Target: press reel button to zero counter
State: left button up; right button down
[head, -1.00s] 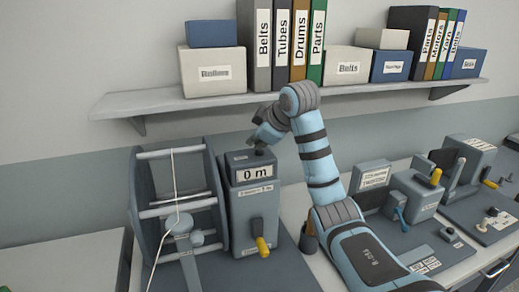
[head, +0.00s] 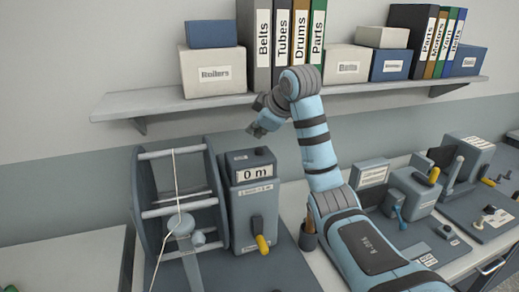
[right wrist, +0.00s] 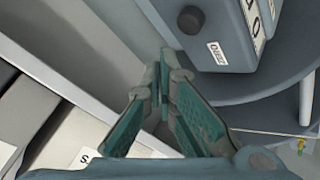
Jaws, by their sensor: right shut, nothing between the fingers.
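The grey counter box (head: 253,205) of the reel stands upright on the bench beside the reel frame (head: 180,200). Its display (head: 252,174) reads "0 m". A dark round button (head: 260,151) sits on top of the box; it also shows in the right wrist view (right wrist: 191,20), near a small label. My right gripper (head: 257,131) is above the box, clear of the button. In the right wrist view its green-padded fingers (right wrist: 164,85) are shut and empty.
A shelf (head: 150,103) with boxes and binders runs along the wall close behind my right gripper. A yellow-handled crank (head: 262,243) is on the front of the box. Other grey machines with levers (head: 412,190) stand at the right.

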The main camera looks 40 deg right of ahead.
aim_at(257, 150)
jog(key=shift+r, duration=1.65)
